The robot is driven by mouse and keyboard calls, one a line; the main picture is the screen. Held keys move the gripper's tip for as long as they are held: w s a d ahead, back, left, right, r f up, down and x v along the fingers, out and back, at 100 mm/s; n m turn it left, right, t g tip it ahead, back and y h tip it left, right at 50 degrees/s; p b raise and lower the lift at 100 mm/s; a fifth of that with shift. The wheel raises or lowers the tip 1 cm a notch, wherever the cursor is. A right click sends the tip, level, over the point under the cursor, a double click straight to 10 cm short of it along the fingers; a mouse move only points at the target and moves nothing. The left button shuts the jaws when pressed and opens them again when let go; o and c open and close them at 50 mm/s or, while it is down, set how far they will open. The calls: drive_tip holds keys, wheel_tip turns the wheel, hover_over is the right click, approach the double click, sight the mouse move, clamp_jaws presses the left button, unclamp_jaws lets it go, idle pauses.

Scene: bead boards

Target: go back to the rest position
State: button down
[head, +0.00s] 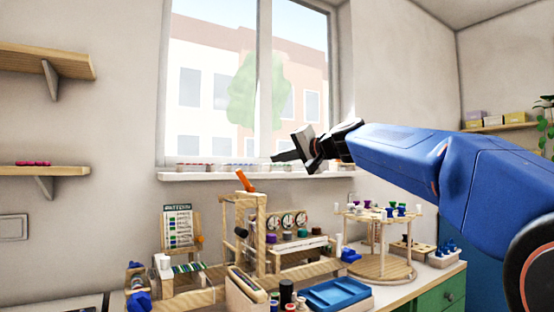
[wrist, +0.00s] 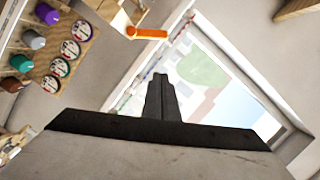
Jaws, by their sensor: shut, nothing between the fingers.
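My gripper (head: 276,157) is at the end of my blue arm, raised in front of the window and pointing left in the head view. Its fingers are together with nothing between them. In the wrist view my gripper (wrist: 159,76) shows as dark shut fingers against the window. It is well above the bench and touches nothing that I can see.
The window sill (head: 240,175) holds several small items behind the gripper. Below stand a wooden frame with an orange piece (head: 245,182), a round wooden stand (head: 375,266) and a blue tray (head: 335,293). Wall shelves (head: 45,62) are at left. Air around the gripper is clear.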

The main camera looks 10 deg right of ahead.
idle(0.3)
drive_tip(key=s+d+f+n+g+h, duration=0.2)
drive_tip(key=s+f+g, duration=0.1)
drive_tip(key=s+f, duration=1.1)
drive_tip(key=s+d+f+n+g+h, duration=0.2)
drive_tip(key=s+d+f+g+h, duration=0.1)
drive_tip(key=s+f, duration=1.2)
drive_tip(key=s+d+f+n+g+h, duration=0.2)
drive_tip(key=s+f, duration=1.2)
drive_tip(key=f, duration=1)
drive_tip(key=shift+s+d+g+h, duration=0.25)
drive_tip(key=shift+d+g+h, duration=0.35)
drive_tip(key=shift+g, duration=0.2)
